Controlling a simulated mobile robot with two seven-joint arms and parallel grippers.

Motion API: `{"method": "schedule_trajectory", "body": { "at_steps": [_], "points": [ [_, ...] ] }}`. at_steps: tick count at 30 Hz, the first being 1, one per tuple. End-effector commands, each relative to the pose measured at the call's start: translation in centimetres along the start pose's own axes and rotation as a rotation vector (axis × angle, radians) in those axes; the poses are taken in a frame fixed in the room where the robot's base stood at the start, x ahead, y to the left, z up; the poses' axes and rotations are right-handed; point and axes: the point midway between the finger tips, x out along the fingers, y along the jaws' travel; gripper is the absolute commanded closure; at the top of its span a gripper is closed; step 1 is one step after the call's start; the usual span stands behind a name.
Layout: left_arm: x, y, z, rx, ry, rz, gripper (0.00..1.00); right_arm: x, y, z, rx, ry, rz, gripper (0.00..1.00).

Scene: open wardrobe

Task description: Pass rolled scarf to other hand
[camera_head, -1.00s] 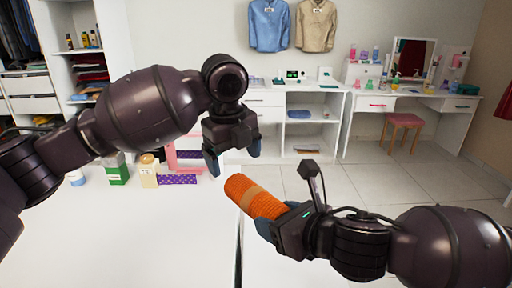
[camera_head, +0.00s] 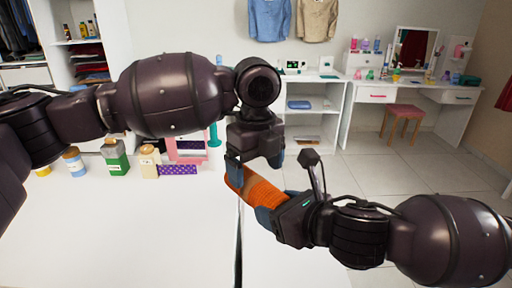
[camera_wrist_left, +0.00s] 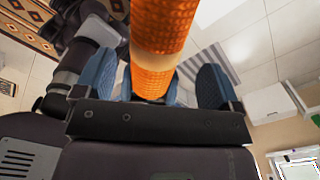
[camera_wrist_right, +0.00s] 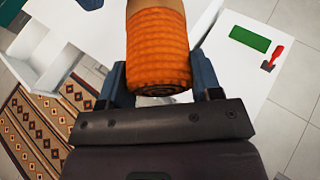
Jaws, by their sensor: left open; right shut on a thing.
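The rolled scarf (camera_head: 262,192) is an orange roll with a tan band, held tilted above the white table. My right gripper (camera_head: 268,212) is shut on its near right end; the roll's orange end (camera_wrist_right: 160,50) shows between the fingers in the right wrist view. My left gripper (camera_head: 256,170) is open, pointing down at the far left part of the scarf. In the left wrist view the scarf (camera_wrist_left: 160,45) runs between the spread blue fingers (camera_wrist_left: 155,85). Whether the left fingers touch it I cannot tell. The left gripper hides part of the scarf in the head view.
A green carton (camera_head: 116,160), a cream bottle (camera_head: 149,162), a blue-labelled jar (camera_head: 74,162) and a purple patterned item (camera_head: 178,170) stand along the table's far left. The white tabletop (camera_head: 140,230) in front is clear. A dressing table and pink stool (camera_head: 401,117) are farther back.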

Motion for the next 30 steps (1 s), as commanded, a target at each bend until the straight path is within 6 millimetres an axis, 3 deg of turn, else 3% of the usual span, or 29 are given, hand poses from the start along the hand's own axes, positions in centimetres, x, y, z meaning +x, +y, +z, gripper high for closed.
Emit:
{"method": "schedule_trajectory", "body": {
  "at_steps": [6, 12, 24, 30],
  "points": [
    [3.3, 0.1, 0.0, 0.0, 0.001, 0.002, 0.11, 0.0, 0.0, 0.0, 0.0, -0.001, 0.0, 0.65],
    [5.1, 0.0, 0.0, 0.0, -0.001, 0.0, 0.11, 0.0, 0.0, 0.0, 0.0, -0.001, 0.0, 0.65],
    [5.7, 0.0, 0.0, 0.0, 0.0, 0.0, 0.11, 0.0, 0.0, 0.1, 0.0, -0.001, 0.0, 0.65],
    [5.7, 0.0, 0.0, 0.0, 0.0, 0.0, 0.4, 0.0, 0.0, 0.0, 0.0, -0.001, 0.0, 0.65]
  ]
}}
